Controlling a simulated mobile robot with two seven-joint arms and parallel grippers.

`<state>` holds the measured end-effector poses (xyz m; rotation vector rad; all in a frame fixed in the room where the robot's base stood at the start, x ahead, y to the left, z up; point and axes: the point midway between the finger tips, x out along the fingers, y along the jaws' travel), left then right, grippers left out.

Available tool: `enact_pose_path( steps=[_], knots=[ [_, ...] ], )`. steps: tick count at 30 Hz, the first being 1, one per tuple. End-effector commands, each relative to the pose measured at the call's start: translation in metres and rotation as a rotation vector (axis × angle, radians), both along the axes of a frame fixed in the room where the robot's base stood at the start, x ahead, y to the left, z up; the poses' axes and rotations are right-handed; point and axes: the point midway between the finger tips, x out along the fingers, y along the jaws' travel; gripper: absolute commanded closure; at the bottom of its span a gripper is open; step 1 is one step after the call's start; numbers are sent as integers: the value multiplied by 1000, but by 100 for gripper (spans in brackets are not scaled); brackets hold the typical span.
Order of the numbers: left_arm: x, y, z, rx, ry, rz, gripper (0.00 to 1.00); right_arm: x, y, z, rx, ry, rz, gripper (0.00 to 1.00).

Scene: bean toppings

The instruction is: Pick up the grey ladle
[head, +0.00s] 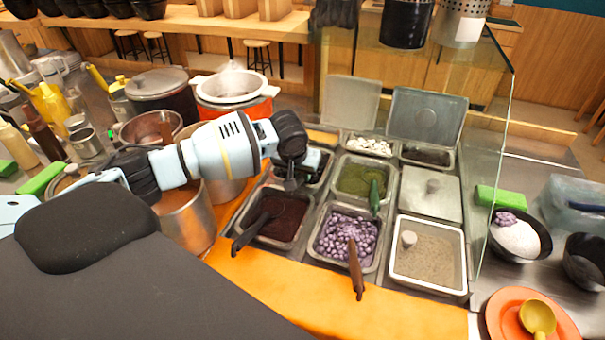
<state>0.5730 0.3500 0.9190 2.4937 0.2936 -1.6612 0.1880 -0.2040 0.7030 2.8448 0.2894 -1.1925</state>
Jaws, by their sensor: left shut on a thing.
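My left gripper (291,182) reaches in from the left and points down at the back-left topping tray (322,172). It is shut on what looks like the grey ladle, which is mostly hidden by the gripper and wrist. A dark-handled ladle (250,233) rests in the dark red bean tray just in front. A green ladle (375,197) lies in the green topping tray, and a brown-handled ladle (356,270) lies in the purple bean tray. My right gripper is not in view.
A glass screen (495,150) stands right of the trays. A black bowl (545,248) with white and purple food and an orange plate (560,325) with a yellow spoon (537,318) are at the right. Steel pots (188,222) crowd the left. The orange front ledge (330,305) is mostly clear.

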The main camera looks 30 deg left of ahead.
Motion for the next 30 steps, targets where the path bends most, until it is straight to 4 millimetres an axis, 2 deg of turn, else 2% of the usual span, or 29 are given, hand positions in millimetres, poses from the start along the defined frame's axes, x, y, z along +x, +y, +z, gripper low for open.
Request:
enact_pose_path(
  steps=[9, 15, 21, 30],
  knots=[
    [1, 0, 62, 0, -4, 1, 100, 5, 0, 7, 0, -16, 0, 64],
    [0, 0, 90, 0, -1, 1, 100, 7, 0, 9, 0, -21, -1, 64],
    [0, 0, 99, 0, 2, 0, 100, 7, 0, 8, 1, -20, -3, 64],
    [0, 0, 99, 0, 2, 0, 100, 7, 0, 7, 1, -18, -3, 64]
  ],
)
